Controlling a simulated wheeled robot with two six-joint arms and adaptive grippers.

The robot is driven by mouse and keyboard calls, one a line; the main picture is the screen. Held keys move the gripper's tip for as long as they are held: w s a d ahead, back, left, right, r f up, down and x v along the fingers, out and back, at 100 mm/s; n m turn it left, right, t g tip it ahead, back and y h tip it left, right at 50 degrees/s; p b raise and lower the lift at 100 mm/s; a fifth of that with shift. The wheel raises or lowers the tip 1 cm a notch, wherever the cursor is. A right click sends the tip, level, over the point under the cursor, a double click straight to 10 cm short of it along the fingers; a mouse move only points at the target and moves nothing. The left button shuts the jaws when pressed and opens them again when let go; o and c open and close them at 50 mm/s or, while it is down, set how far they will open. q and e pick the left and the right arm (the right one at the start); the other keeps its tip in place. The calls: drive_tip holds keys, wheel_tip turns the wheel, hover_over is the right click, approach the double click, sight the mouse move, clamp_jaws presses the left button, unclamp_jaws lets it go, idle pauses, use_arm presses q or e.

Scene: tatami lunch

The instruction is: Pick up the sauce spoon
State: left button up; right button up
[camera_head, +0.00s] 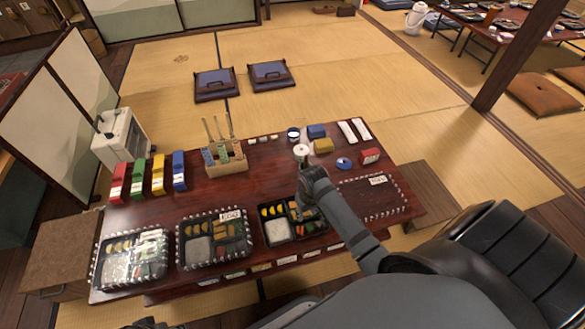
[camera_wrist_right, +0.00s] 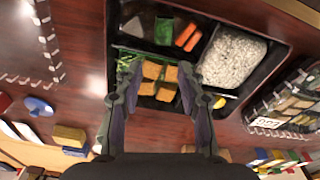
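I cannot make out a sauce spoon for certain in either view. My right gripper (camera_head: 304,205) is over the right-hand bento box (camera_head: 282,240) on the dark red table. In the right wrist view the right gripper (camera_wrist_right: 162,72) has its fingers spread with nothing held between them. Orange-brown squares of food (camera_wrist_right: 158,82) show between and below the fingers. A small white cup with dark contents (camera_head: 293,134) stands near the table's far edge, and a white round thing (camera_head: 301,150) shows just beyond my arm. Dark parts, perhaps my left gripper (camera_head: 147,324), show at the bottom edge.
More filled bento boxes (camera_head: 184,252) stand to the left. A wooden caddy with upright sticks (camera_head: 228,166), coloured blocks (camera_head: 158,186) and a white box-shaped appliance (camera_head: 119,152) are farther left. A blue disc (camera_head: 343,163) and a red box (camera_head: 370,156) lie right.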

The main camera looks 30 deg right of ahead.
drive_tip(key=w+d+r+m, duration=0.1)
drive_tip(key=w+d+r, duration=0.1)
drive_tip(key=w, duration=0.3)
drive_tip(key=w+d+r, duration=0.2)
drive_tip(key=w+d, duration=0.1)
drive_tip(key=w, duration=0.2)
drive_tip(key=m+g, duration=0.1)
drive_tip(key=m, duration=0.1)
approach(306, 161)
drive_tip(key=f+b, duration=0.1)
drive_tip(key=f, duration=0.2)
drive_tip(key=f+b, duration=0.2)
drive_tip(key=f, duration=0.1)
drive_tip(key=f+b, duration=0.2)
drive_tip(key=f, duration=0.2)
drive_tip(key=shift+w+d+f, duration=0.1)
drive_tip(key=shift+w+d, duration=0.15)
drive_tip(key=shift+w, duration=0.05)
drive_tip(key=shift+f+b, duration=0.3)
use_arm(q)
wheel_tip(306, 161, down, 6)
drive_tip(key=w+d+t+h, duration=0.1)
drive_tip(key=d+t, duration=0.1)
drive_tip(key=t, duration=0.1)
drive_tip(key=shift+w, duration=0.3)
use_arm(e)
clamp_jaws()
